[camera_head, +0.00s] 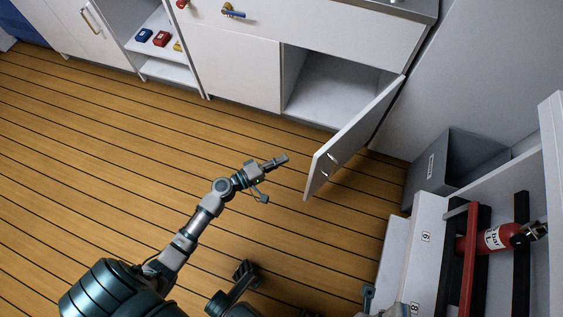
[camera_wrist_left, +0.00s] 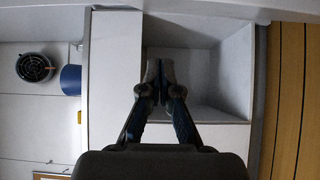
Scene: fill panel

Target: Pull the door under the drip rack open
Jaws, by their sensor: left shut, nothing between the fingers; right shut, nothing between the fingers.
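The white cabinet door (camera_head: 350,139) stands wide open in the head view, swung out from its right side into the room. The empty compartment (camera_head: 330,85) behind it is exposed and also shows in the left wrist view (camera_wrist_left: 185,75). My left gripper (camera_head: 285,158) is shut and empty, above the floor to the left of the door's free edge and apart from it. In the left wrist view its fingers (camera_wrist_left: 160,85) are together in front of the opening. The drip rack is not clearly seen.
A grey bin (camera_head: 450,160) and a rack with a red extinguisher (camera_head: 485,242) stand right. The wooden floor (camera_head: 90,170) at left is clear.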

